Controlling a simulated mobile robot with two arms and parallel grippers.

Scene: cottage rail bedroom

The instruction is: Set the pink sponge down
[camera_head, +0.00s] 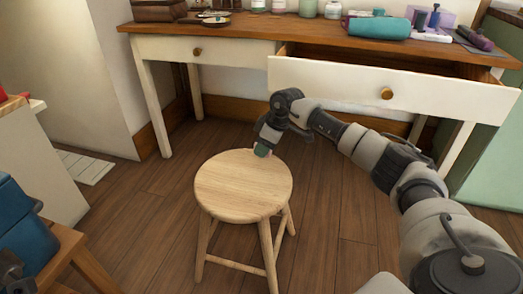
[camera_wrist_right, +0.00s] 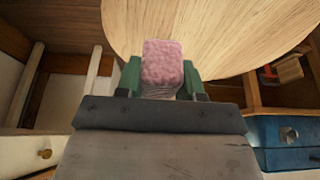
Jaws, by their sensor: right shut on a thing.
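The pink sponge (camera_wrist_right: 163,62) is between the green fingers of my right gripper (camera_wrist_right: 162,75) in the right wrist view. The gripper is shut on it. In the head view my right gripper (camera_head: 263,150) is at the back edge of the round wooden stool (camera_head: 243,190); the sponge cannot be made out there. The stool's seat is bare and also shows behind the sponge in the wrist view (camera_wrist_right: 220,30). I cannot tell whether the sponge touches the seat. My left gripper is not clearly in view.
A white desk (camera_head: 230,50) stands behind the stool, its right drawer (camera_head: 340,88) pulled open. A teal roll (camera_head: 380,27) and several small items lie on its top. A blue box (camera_head: 22,230) sits on a wooden piece at left. Wooden floor around the stool is clear.

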